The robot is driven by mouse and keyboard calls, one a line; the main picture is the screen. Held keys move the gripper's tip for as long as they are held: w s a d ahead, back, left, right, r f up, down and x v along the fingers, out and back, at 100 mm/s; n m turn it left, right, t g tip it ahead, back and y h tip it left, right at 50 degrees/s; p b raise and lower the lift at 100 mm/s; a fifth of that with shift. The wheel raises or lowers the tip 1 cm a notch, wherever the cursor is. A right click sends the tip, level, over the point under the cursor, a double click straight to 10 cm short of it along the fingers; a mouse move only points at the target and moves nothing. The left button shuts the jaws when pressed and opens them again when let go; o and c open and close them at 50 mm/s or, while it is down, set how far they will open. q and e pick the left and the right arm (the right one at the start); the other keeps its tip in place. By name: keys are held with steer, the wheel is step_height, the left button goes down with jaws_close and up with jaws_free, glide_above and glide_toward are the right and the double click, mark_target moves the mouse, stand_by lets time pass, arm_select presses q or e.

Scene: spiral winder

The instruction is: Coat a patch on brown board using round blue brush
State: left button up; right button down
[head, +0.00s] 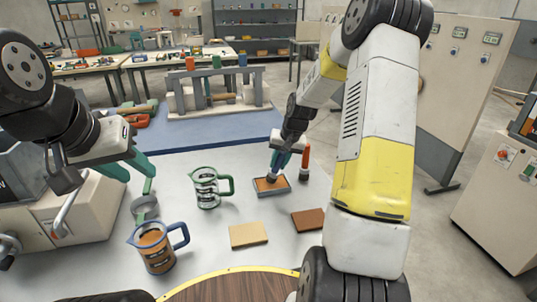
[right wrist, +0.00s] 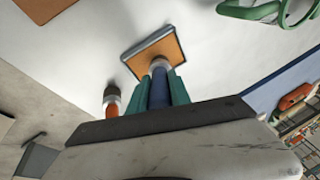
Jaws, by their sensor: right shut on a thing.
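My right gripper (head: 281,160) is shut on the blue brush, whose blue handle (right wrist: 158,90) stands between the teal fingers in the right wrist view. Its pale head (right wrist: 158,65) is at the near edge of a shallow grey tray (head: 289,186) of orange-brown coating (right wrist: 155,48); whether the bristles touch the coating is hidden. The brown board (head: 308,220) lies flat on the table, in front of the tray and partly near my right arm; a bare tan board (head: 248,234) lies left of it. My left gripper (head: 134,178) is open and empty above the table at left.
An orange-handled brush (head: 305,160) stands just right of the tray. A green-handled jug (head: 207,190) and a blue-handled jug (head: 157,255) of brown liquid stand to the left. A winder-like frame (head: 210,95) stands behind on blue matting.

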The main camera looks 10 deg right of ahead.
steer(key=shift+f, duration=0.45)
stand_by(1.1)
steer(key=shift+r, duration=3.55)
